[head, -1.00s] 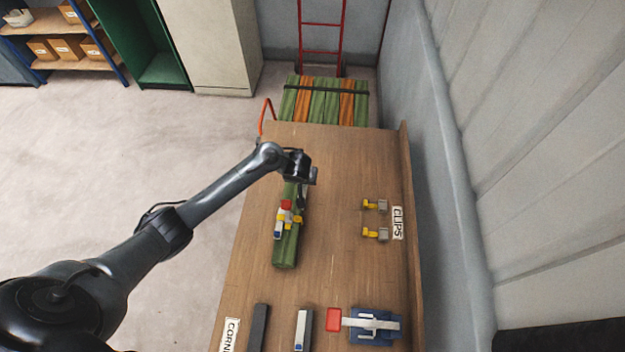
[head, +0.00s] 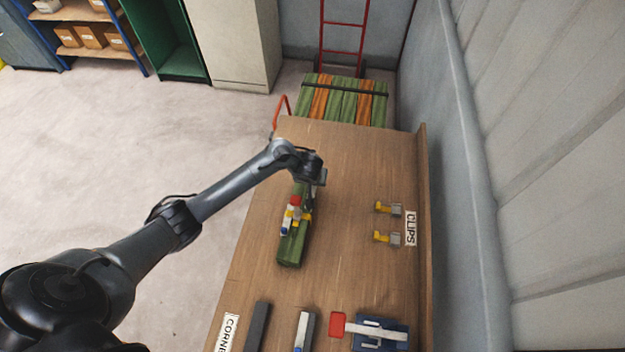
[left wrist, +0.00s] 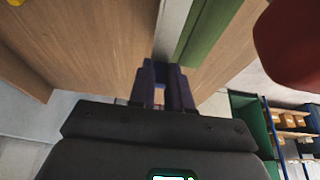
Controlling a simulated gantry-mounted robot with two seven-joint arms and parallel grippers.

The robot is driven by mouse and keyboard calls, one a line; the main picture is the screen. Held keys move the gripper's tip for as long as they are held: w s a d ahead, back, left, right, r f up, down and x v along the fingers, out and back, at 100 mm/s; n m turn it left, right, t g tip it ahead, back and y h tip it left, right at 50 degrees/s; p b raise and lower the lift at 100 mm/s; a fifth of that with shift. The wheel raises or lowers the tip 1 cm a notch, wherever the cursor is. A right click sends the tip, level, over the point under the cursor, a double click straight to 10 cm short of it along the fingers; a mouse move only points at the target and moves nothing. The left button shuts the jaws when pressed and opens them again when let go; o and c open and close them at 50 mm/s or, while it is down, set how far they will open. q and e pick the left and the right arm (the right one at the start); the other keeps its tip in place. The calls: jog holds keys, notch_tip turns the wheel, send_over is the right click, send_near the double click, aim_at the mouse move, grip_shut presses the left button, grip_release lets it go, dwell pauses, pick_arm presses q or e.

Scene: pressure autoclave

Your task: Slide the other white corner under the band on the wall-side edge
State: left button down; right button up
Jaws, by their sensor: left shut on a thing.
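A green bundle (head: 292,247) lies lengthwise on the bench, with a red, yellow, blue and white fitting (head: 293,213) across its middle. My left gripper (head: 311,199) is at the wall side of the bundle's far half. In the left wrist view, my left gripper (left wrist: 162,90) is shut on a pale strip, the white corner (left wrist: 173,28), which runs alongside the bundle's green edge (left wrist: 203,35). I cannot tell whether its end is under the band. A blurred red part (left wrist: 293,45) of the fitting is close to the camera. My right gripper is not in view.
Two yellow-and-grey clips (head: 387,208) lie near the CLIPS label (head: 411,229). At the near end are a dark bar (head: 257,327), a pale bar (head: 305,332) and a blue tool with a red handle (head: 338,324). A raised lip (head: 424,200) edges the wall side.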

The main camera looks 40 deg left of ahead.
pick_arm(q)
jog(key=shift+f+b, duration=1.25)
jog(key=shift+b, duration=0.25)
jog(key=shift+s+d+r+p, duration=0.1)
jog(key=shift+s+r+p, duration=0.05)
jog(key=shift+s+p, duration=0.25)
jog(key=shift+s+d+p, duration=0.35)
jog(key=shift+s+p, duration=0.25)
jog(key=shift+p, duration=0.05)
jog(key=shift+s+d+p, duration=0.55)
jog(key=shift+s+p, duration=0.05)
jog(key=shift+s, duration=0.3)
jog(key=shift+s+d, duration=0.1)
jog(key=shift+s, duration=0.2)
jog(key=c, duration=1)
grip_release()
